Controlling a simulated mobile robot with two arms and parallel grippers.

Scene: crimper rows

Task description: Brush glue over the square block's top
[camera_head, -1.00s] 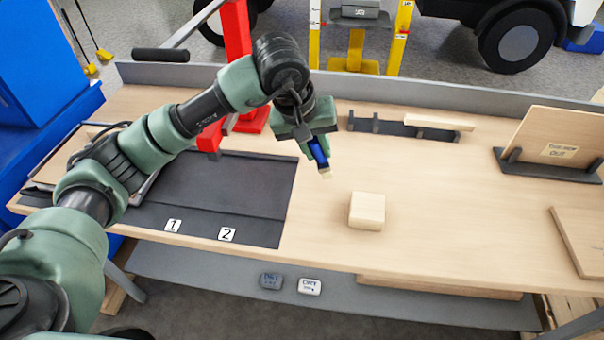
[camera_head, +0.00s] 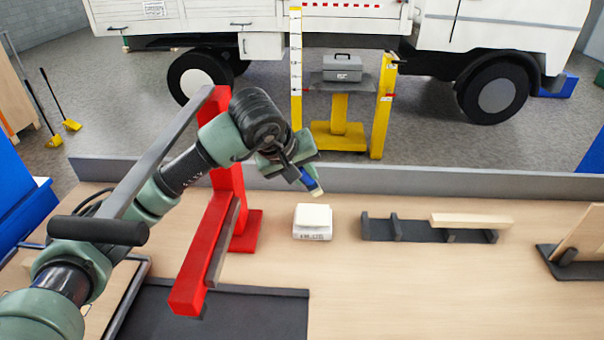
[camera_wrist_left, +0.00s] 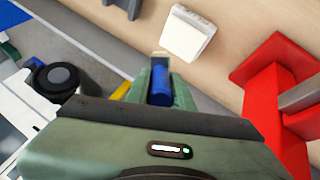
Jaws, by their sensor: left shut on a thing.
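My left gripper (camera_head: 302,176) is shut on a brush with a blue handle (camera_head: 308,179) and a pale tip, held tilted with the tip down. The tip appears above and behind a low white box with a cream top (camera_head: 313,214) and a label on its front, apart from it. The left wrist view shows the blue brush (camera_wrist_left: 160,88) in the jaws and the white box (camera_wrist_left: 187,34) beyond its tip. The square block is not visible in the current frames. My right gripper is not in view.
A red stand (camera_head: 215,240) rises beside my left arm. A dark rack (camera_head: 410,229) with a wooden strip (camera_head: 471,220) is right of the box. A grey ledge (camera_head: 440,180) runs along the bench's back. Bare bench lies in front of the rack.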

